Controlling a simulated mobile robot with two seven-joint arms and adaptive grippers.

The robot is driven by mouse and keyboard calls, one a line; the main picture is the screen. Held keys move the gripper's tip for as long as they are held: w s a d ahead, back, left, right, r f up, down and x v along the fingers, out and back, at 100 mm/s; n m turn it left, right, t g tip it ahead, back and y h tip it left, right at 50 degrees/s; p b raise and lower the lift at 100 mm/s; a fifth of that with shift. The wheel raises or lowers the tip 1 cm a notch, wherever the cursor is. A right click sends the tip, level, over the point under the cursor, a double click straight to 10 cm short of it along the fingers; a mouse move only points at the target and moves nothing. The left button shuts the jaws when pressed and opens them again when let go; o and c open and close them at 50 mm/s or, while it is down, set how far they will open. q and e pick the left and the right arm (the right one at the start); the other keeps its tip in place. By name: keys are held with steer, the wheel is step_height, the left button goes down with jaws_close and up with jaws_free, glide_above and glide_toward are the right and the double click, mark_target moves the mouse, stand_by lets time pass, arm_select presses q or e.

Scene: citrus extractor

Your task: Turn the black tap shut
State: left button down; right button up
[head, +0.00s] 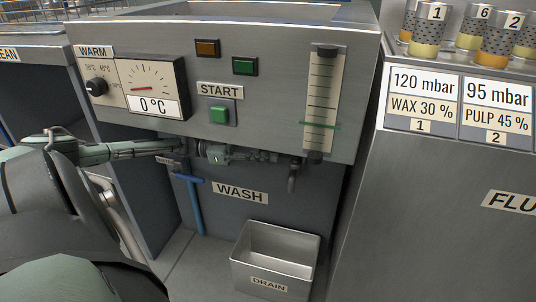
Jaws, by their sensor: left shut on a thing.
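The black tap (287,159) is under the front panel of the wash unit, just above a short downturned spout (292,180). Only a small dark part of it shows. My left gripper (268,157) reaches in from the left beneath the panel and is shut on the tap. Its fingers hide most of the handle, so the handle's angle cannot be told. My right gripper is not in view.
A blue tap (189,179) on a blue pipe stands below my left wrist. An open metal drain bin (275,265) sits below the spout. The wash panel's lower edge (250,147) is close above the gripper. The flush cabinet (430,200) stands at right.

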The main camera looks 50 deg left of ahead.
arm_select(q)
steer(key=c, duration=1.5)
jaws_free()
steer(key=shift+o, duration=0.2)
steer(key=v, duration=1.2)
steer(key=shift+r, duration=0.1)
